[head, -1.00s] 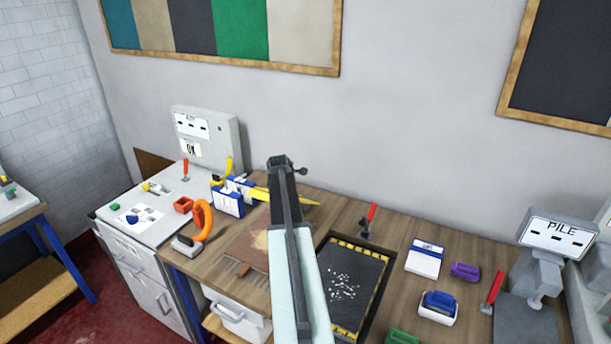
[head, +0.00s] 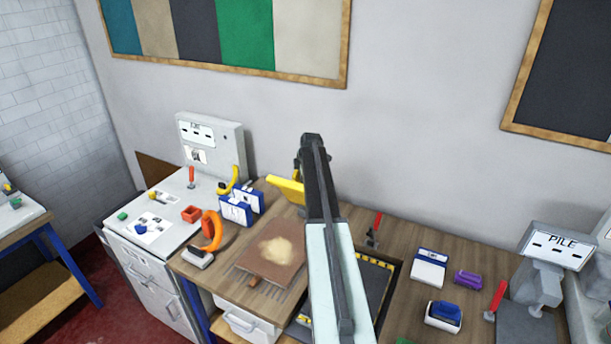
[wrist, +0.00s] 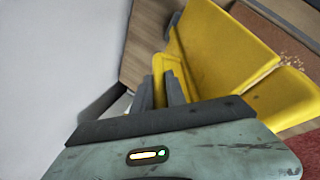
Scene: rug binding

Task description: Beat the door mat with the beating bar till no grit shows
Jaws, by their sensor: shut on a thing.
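The door mat (head: 284,251) is a flat brown mat on the bench, left of my arm. A pale tan patch of grit shows on its middle. It also shows in part at the upper right of the wrist view (wrist: 264,22), with specks on it. The beating bar (head: 288,189) is yellow and held above the bench behind the mat, clear of it. In the wrist view the bar (wrist: 222,52) is wide and flat. My gripper (wrist: 165,88) is shut on its narrow yellow end. My arm hides part of the bar in the head view.
A dark tray with yellow-and-black edging (head: 374,276) lies partly hidden behind my arm. Blue-and-white boxes (head: 237,209) and an orange-handled tool (head: 211,232) stand left of the mat. A red lever (head: 375,228) rises behind the tray. The PILE machine (head: 545,262) is at the right.

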